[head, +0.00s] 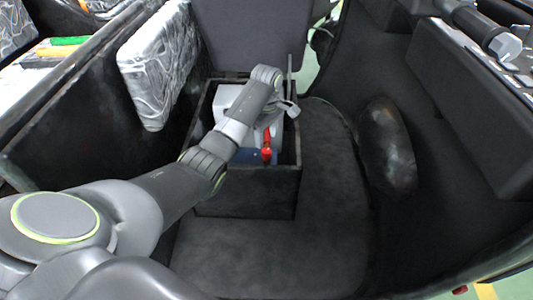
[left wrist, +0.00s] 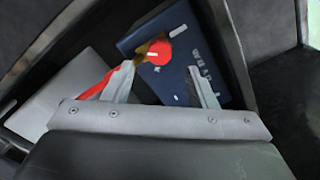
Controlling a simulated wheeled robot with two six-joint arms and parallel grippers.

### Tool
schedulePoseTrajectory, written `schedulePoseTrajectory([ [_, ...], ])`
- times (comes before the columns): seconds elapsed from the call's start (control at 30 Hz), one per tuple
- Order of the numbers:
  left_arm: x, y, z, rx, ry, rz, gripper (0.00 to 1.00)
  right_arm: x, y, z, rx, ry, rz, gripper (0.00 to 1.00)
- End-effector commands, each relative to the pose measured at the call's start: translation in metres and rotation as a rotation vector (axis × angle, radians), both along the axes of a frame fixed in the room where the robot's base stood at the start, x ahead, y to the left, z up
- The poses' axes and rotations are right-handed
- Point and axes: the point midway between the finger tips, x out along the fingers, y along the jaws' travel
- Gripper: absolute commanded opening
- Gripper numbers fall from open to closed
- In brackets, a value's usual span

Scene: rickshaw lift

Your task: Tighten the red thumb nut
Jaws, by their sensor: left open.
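The red thumb nut (head: 266,154) sits on top of a blue battery (head: 238,156) inside a black open box (head: 245,180). In the left wrist view the nut (left wrist: 158,52) shows as a round red knob with a white mark, above a brass-coloured piece. My left gripper (left wrist: 160,72) is open and empty, with one finger on each side of the nut's line. The nut shows just past the fingertips, apart from both. A red cable (left wrist: 100,83) runs beside the left finger. In the head view my left arm reaches down into the box and hides part of its contents.
A grey case (left wrist: 70,93) lies beside the battery (left wrist: 185,60). The box walls stand close around the gripper. A plastic-wrapped panel (head: 160,65) stands left of the box. The dark floor (head: 270,255) in front is clear. A dark cushion (head: 387,148) is at right.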

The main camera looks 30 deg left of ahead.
Motion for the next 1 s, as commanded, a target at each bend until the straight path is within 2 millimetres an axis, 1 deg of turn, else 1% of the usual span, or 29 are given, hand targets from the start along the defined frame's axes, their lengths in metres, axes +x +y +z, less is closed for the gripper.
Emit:
schedulePoseTrajectory([
  [0.03,-0.001,0.000,-0.015,-0.001,0.002,0.000,0.52,0.002,0.001,0.000,0.004,-0.015,0.000,0.43],
  [0.1,0.000,0.000,-0.029,-0.001,0.001,0.000,0.52,0.004,0.002,0.003,0.010,-0.035,0.001,0.43],
  [0.2,-0.001,0.000,-0.046,-0.001,0.001,0.001,0.52,0.007,0.003,0.008,0.019,-0.058,0.001,0.43],
  [0.3,0.000,0.000,-0.059,0.000,0.000,0.000,0.52,0.010,0.005,0.013,0.026,-0.079,0.003,0.43],
  [0.4,0.000,0.000,-0.066,0.000,0.000,0.000,0.52,0.011,0.005,0.017,0.031,-0.092,0.004,0.43],
  [0.5,0.000,0.000,-0.070,0.001,-0.001,-0.001,0.52,0.012,0.006,0.019,0.033,-0.100,0.004,0.43],
  [0.77,0.000,0.000,-0.070,0.001,-0.001,0.000,0.52,0.012,0.006,0.020,0.035,-0.101,0.004,0.43],
  [0.87,0.000,0.000,-0.070,0.001,-0.001,0.000,0.42,0.012,0.006,0.020,0.035,-0.101,0.004,0.43],
  [1.0,0.000,0.000,-0.070,0.000,-0.001,0.000,0.23,0.012,0.006,0.020,0.034,-0.102,0.005,0.43],
])
